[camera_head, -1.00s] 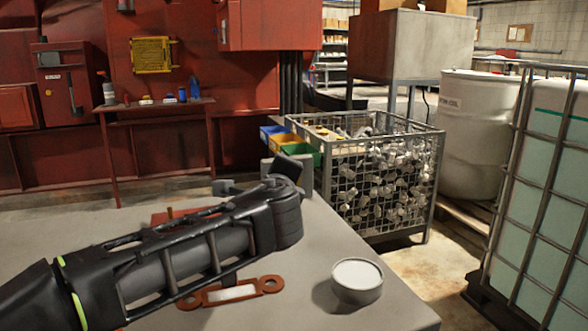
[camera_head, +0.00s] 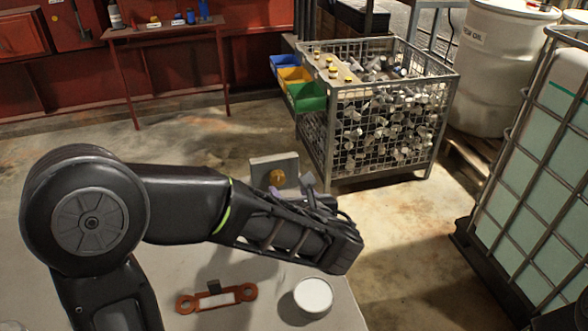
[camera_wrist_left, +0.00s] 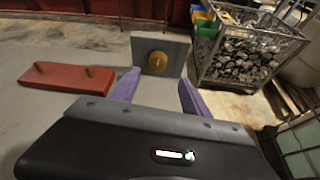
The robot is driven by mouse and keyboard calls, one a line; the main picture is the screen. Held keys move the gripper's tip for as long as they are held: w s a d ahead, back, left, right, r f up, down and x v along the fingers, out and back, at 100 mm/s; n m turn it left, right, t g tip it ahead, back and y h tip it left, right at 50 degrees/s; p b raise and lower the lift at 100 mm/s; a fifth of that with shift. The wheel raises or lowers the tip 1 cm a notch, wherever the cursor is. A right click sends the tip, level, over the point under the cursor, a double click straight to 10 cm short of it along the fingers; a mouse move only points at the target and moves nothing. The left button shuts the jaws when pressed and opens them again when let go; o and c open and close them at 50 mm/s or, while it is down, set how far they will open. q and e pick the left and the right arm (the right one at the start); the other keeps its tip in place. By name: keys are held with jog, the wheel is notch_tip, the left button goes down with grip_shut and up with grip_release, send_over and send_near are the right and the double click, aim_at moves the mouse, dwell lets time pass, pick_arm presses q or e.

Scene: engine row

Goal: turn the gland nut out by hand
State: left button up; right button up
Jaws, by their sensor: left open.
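The gland nut (camera_head: 278,177) is a round brass-coloured piece on the face of an upright grey plate (camera_head: 261,163) at the table's far edge. In the left wrist view the nut (camera_wrist_left: 157,62) shows straight ahead, on the same plate (camera_wrist_left: 178,43). My left gripper (camera_head: 291,187) is in front of the plate; its two purple fingers also show in the left wrist view (camera_wrist_left: 158,89), spread apart. Nothing is between them and they appear short of the nut. My right gripper is not in view.
An orange-brown bracket (camera_head: 185,304) and a round white-topped pot (camera_head: 313,295) lie on the near table. A red block (camera_wrist_left: 62,78) with two brass pins sits left of the plate. A wire cage (camera_head: 378,165) of metal parts and coloured bins (camera_head: 307,97) stand beyond the table.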

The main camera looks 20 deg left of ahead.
aim_at(278, 181)
pick_arm(q)
jog(key=shift+s+a+r, duration=0.15)
jog(key=shift+s+a, duration=0.1)
jog(key=shift+s, duration=0.1)
jog(key=shift+w+d, duration=0.1)
jog(key=shift+w, duration=0.1)
jog(key=shift+w+a+f, duration=0.2)
jog(key=shift+a, duration=0.1)
jog(key=x, duration=0.7)
grip_shut()
